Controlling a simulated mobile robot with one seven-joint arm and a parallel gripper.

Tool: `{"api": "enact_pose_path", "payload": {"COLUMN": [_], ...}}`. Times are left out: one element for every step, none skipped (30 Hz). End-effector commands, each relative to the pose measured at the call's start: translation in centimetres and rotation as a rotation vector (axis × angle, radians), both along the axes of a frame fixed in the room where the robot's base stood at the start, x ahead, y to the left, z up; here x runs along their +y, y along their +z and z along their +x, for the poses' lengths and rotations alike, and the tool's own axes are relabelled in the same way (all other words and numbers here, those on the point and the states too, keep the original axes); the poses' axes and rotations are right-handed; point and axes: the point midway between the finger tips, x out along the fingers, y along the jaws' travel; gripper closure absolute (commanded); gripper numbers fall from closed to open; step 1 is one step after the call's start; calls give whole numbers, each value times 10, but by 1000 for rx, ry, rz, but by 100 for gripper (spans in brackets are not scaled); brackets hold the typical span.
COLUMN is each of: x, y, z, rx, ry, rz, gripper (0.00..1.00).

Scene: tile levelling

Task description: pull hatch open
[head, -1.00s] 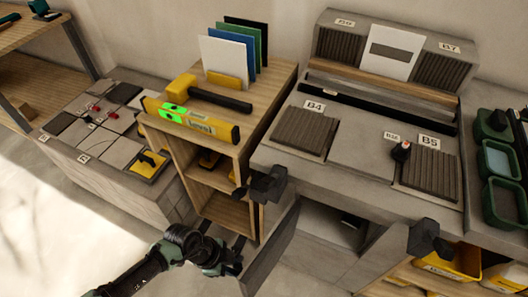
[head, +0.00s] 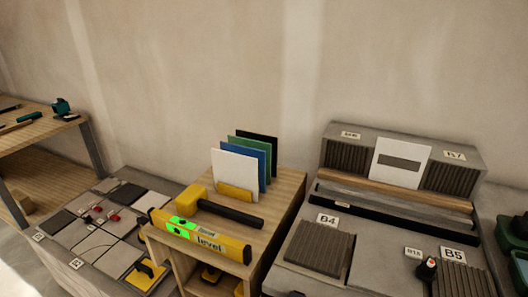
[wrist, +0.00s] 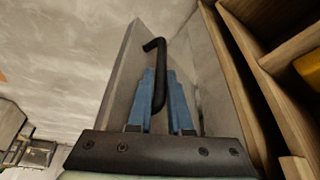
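The hatch (wrist: 122,78) is a grey panel in the wrist view, beside the wooden frame of a cabinet. A black bent handle (wrist: 161,75) stands out from it. My gripper (wrist: 167,92) has its two blue fingers on either side of the handle's bar, with little or no gap, and looks closed on it. How far the hatch stands open is hard to tell from this angle. The hatch, handle and gripper are out of the head view.
Wooden shelves (wrist: 285,45) run close along the right of the wrist view. In the head view a yellow level (head: 200,238) and a mallet (head: 228,208) lie on the wooden cabinet top (head: 286,190). A grey bench (head: 385,262) stands to its right.

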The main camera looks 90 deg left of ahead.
Motion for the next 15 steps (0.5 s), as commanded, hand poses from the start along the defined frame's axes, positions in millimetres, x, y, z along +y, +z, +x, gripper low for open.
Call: {"api": "enact_pose_path", "payload": {"x": [2,1,1,1,1,1,1,1,1,1,1,1,1,1,1], "y": [4,4,4,4,4,3,3,3,3,3,3,2,2,2,2], "z": [10,10,10,10,9,9,8,8,7,7,6,6,5,5,5], "rx": [-22,-22,-22,-21,-21,-19,-18,-17,-16,-15,-14,-13,-12,-11,-11], "ry": [0,0,0,0,0,0,0,-1,0,0,0,0,0,0,0], "rz": [7,7,7,7,6,7,7,6,5,6,6,5,5,5,4], "gripper": [75,70,63,57,53,53,53,53,53,53,53,53,53,53,53]}}
